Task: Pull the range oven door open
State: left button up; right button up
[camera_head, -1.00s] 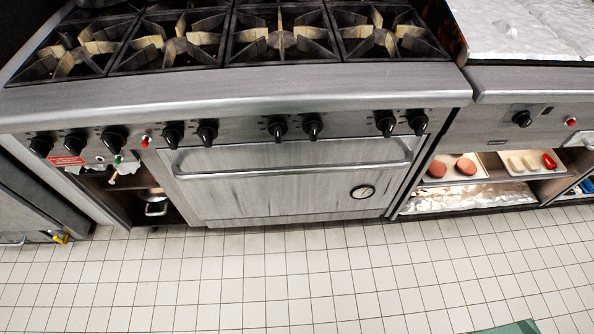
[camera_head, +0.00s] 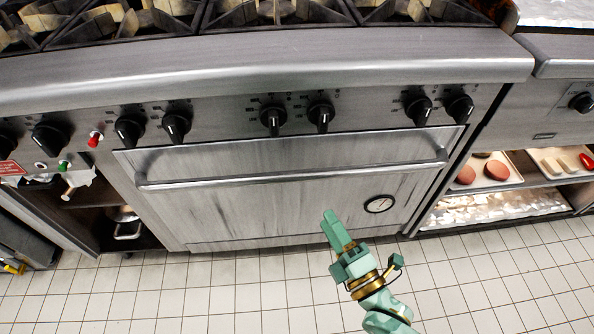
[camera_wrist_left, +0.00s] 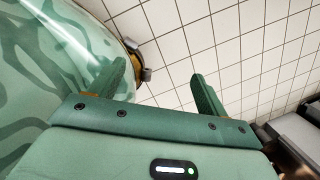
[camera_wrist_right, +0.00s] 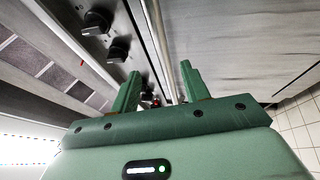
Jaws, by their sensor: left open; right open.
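The range oven door (camera_head: 240,206) is a shut steel panel with a round dial at its lower right. Its long bar handle (camera_head: 290,176) runs across the top of the door. My right gripper (camera_head: 329,216) is in front of the door, below the handle in the head view, and is open and empty. In the right wrist view, the handle bar (camera_wrist_right: 157,35) runs up from between the open fingers (camera_wrist_right: 160,85); I see no grip on it. My left gripper (camera_wrist_left: 163,80) shows only in its wrist view, open and empty over floor tiles.
Black control knobs (camera_head: 273,120) stick out in a row above the handle. Burner grates (camera_head: 280,12) are on top. An open shelf (camera_head: 500,195) with trays of food is at the right. The tiled floor (camera_head: 240,295) before the door is clear.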

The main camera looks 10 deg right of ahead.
aim_at(300, 176)
jog(key=b+x, duration=0.1)
jog(key=x, duration=0.3)
jog(key=b+x, duration=0.2)
jog(key=x, duration=0.3)
jog(key=b+x, duration=0.2)
jog(key=x, duration=0.2)
jog(key=shift+w+a+f, duration=0.15)
jog(key=shift+w+f, duration=0.15)
pick_arm(q)
jog(key=w+d+r+t, duration=0.2)
jog(key=w+r, duration=0.7)
jog(key=w, duration=0.5)
jog(key=shift+d+m+t+b, duration=0.15)
jog(key=shift+m+t+b, duration=0.15)
jog(key=shift+t, duration=0.1)
pick_arm(e)
jog(key=shift+w+a+r, duration=0.25)
jog(key=shift+w+r, duration=0.1)
jog(key=shift+w, duration=0.2)
pick_arm(q)
jog(key=shift+r, duration=0.1)
